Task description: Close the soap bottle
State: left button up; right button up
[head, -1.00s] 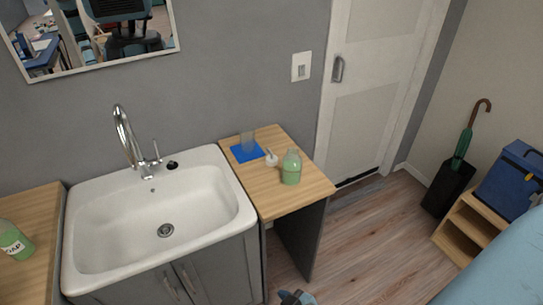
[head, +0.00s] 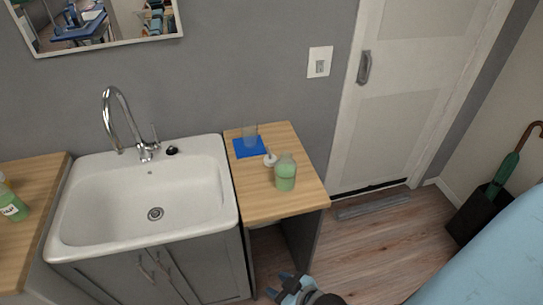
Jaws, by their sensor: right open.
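A clear bottle of green soap (head: 286,173) stands upright and open-topped on the small wooden side counter (head: 265,207) right of the sink. A white pump cap (head: 270,159) lies on the counter just behind and left of it, apart from the bottle. My right gripper (head: 283,288) is at the bottom edge, open and empty, in front of and below the counter. My left gripper does not show.
A clear glass (head: 250,138) stands on a blue mat (head: 247,148) behind the cap. The white sink (head: 95,208) with a chrome tap (head: 122,125) is at left. A labelled green soap bottle (head: 12,203) stands on the left counter.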

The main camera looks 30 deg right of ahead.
aim_at(286, 167)
jog(key=l+u, duration=0.15)
jog(key=l, duration=0.5)
jog(key=l+u, duration=0.2)
jog(key=l, duration=0.4)
jog(key=k+l+u, duration=0.15)
jog(key=l, duration=0.45)
